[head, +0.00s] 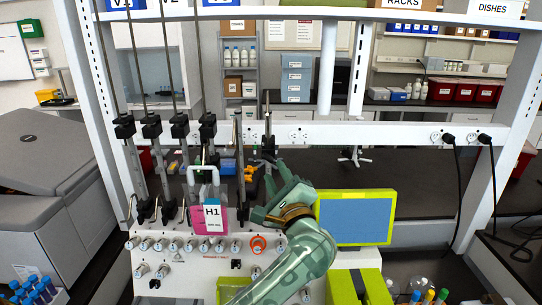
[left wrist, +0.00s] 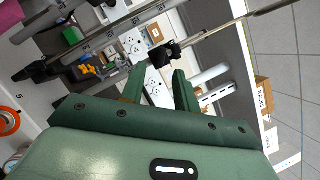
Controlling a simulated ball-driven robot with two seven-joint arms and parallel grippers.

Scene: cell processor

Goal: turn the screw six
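A row of thin upright rods with black clamps stands behind the white front panel in the head view. I take the sixth from the left, with its black clamp screw (head: 268,147), as screw six; no number is readable on it. In the left wrist view a black clamp screw (left wrist: 163,54) on a metal rod lies just beyond the fingertips, in line with the gap. My left gripper (head: 273,170) is in front of and just below that clamp; it also shows in the left wrist view (left wrist: 159,72). Its fingers are apart, with nothing between them. My right gripper is not in view.
A pink and white H1 box (head: 212,218) stands left of my left gripper. A blue screen with a lime frame (head: 355,218) is close on the right. Several knobs (head: 190,246) line the white panel. A white rail (head: 390,133) crosses behind the rods.

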